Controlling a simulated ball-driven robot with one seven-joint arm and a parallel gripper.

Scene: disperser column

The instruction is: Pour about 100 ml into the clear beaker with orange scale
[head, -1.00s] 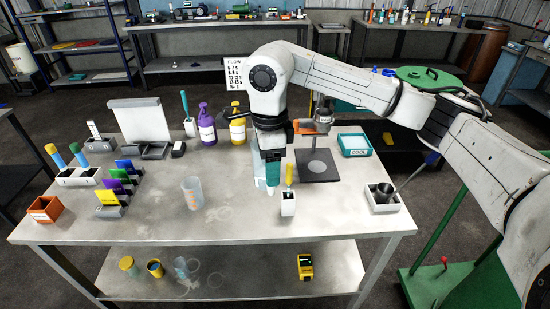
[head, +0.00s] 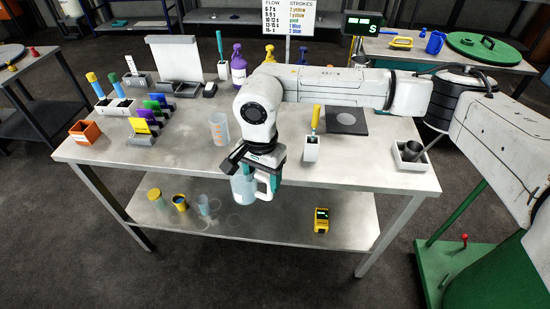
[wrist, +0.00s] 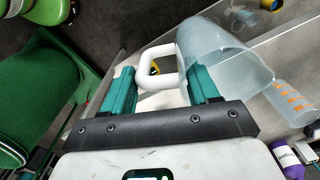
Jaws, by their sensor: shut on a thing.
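The clear beaker with orange scale (head: 219,128) stands upright on the table, left of my arm; it also shows at the right edge of the wrist view (wrist: 292,98). My gripper (head: 262,172) is shut on the white handle of a pale blue translucent jug (head: 243,188). In the wrist view the handle (wrist: 146,66) sits between the teal fingers and the jug body (wrist: 228,62) is right of them. In the head view the jug overlaps the table's front edge, in front of and right of the beaker. I cannot tell its liquid level.
A white holder (head: 311,149) with a yellow-handled tool stands right of my gripper. A white tray (head: 411,156) with a metal cup is farther right. Colored card holders (head: 150,122) stand left of the beaker. A flow-and-strokes sign (head: 287,20) is behind. The lower shelf holds cups and a yellow device (head: 321,220).

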